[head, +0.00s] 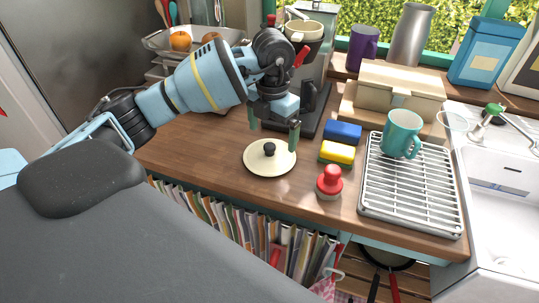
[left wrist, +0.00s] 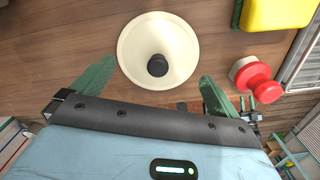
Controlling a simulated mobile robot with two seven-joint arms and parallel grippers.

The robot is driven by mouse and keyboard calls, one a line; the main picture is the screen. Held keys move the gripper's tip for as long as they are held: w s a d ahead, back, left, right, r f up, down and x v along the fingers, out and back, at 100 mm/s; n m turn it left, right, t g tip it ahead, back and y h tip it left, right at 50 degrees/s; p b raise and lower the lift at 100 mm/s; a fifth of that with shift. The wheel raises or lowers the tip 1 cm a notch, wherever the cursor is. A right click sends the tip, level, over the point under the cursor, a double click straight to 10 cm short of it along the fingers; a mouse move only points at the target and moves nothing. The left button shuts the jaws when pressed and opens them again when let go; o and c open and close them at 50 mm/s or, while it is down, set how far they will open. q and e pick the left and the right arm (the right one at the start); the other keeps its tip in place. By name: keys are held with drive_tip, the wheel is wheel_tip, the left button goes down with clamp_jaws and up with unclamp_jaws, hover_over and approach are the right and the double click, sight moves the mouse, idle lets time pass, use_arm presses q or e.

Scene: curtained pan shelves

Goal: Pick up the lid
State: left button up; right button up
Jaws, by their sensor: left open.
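The lid (head: 257,162) is a round cream disc with a black knob (head: 269,149). It lies on the wooden counter, knob up. In the left wrist view the lid (left wrist: 183,43) is at the top centre, with its knob (left wrist: 157,65) just beyond the gap between the fingers. My left gripper (head: 273,127) is above the lid in the head view, its green fingers spread and nothing between them. The left wrist view also shows the left gripper (left wrist: 153,87) open. My right gripper is not in view.
A red-knobbed object (head: 329,183) and yellow and blue sponges (head: 338,152) (head: 343,131) sit right of the lid. A metal rack (head: 409,206) holds a teal mug (head: 401,134). The counter left of the lid is clear.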

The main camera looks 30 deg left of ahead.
sight(269, 146)
use_arm(q)
drive_tip(key=f, duration=0.3)
drive_tip(key=shift+s+a+f, duration=0.15)
drive_tip(key=shift+s+f, duration=0.1)
drive_tip(key=shift+s, duration=0.15)
drive_tip(key=shift+f, duration=0.55)
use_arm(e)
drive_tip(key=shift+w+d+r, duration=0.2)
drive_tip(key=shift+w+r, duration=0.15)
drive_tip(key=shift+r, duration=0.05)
use_arm(q)
drive_tip(key=shift+c, duration=0.3)
drive_tip(key=c, duration=1)
drive_tip(key=shift+s+f, duration=0.1)
drive_tip(key=shift+f, duration=0.1)
drive_tip(key=c, duration=1.1)
drive_tip(key=shift+r, duration=0.1)
